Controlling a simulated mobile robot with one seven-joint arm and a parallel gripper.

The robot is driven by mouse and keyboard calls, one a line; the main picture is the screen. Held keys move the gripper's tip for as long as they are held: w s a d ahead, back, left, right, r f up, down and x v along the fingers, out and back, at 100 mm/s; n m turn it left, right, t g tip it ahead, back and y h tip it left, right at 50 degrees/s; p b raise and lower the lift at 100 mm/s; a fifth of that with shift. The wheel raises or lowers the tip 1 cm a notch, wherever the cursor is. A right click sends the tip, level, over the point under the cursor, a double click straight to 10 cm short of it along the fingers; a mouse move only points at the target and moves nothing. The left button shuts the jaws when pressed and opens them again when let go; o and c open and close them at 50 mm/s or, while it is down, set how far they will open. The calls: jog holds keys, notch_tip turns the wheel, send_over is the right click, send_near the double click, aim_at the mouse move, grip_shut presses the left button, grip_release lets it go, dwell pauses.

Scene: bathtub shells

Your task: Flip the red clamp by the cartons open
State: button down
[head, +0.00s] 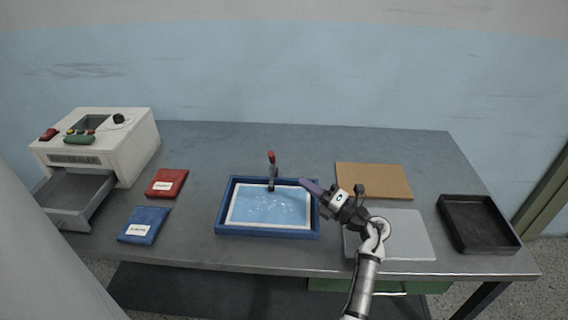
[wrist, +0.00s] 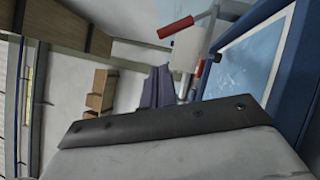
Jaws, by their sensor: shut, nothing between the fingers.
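The clamp has a red-tipped handle (head: 271,155) that stands up at the back edge of a blue-framed tray (head: 225,230). In the wrist view its red grip (wrist: 175,28) sticks out to the left from a pale metal body (wrist: 187,48), and a small red tip shows beside it. My gripper (head: 304,183) is shut and empty, its purple fingers just right of the clamp and above the tray's right side. In the wrist view the fingers (wrist: 157,86) show below the red grip, apart from it. Brown boxes (wrist: 100,90), perhaps the cartons, show in the wrist view's background.
A white sealer (head: 100,145) with an open drawer (head: 75,195) stands at the left. A red packet (head: 167,182) and a blue packet (head: 144,224) lie near it. A brown board (head: 373,180), a pale board (head: 410,240) and a black tray (head: 478,222) lie to the right.

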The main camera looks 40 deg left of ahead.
jog(key=x, duration=1)
jog(key=shift+w+r, duration=0.2)
jog(key=shift+w, duration=0.05)
dwell(0.3)
